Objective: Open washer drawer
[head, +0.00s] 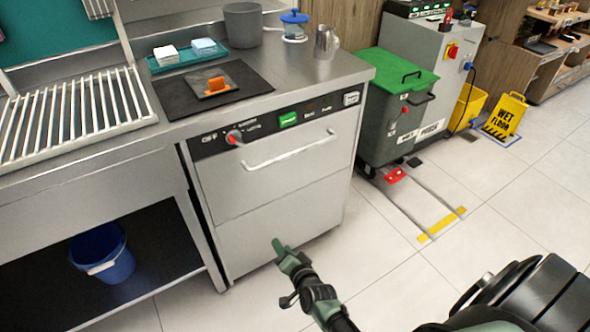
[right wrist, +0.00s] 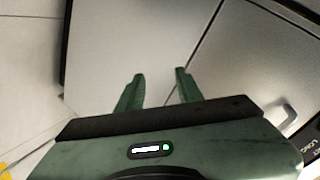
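The washer (head: 270,190) is a steel under-counter unit with a control strip, a red knob and a green button at the top. Its drawer front (head: 305,165) has a long white bar handle (head: 290,153) and appears closed. My right gripper (head: 278,247) is in front of the washer's lower panel, below the handle. In the right wrist view its two green fingers (right wrist: 158,76) are apart with nothing between them, facing the steel panel (right wrist: 150,40). The handle's end (right wrist: 285,113) shows at the right of that view. My left gripper is not in view.
A counter above the washer holds a dark mat (head: 213,90), a grey pot (head: 243,25) and a metal pitcher (head: 326,42). A blue bucket (head: 103,254) stands on the shelf at left. The floor in front is clear.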

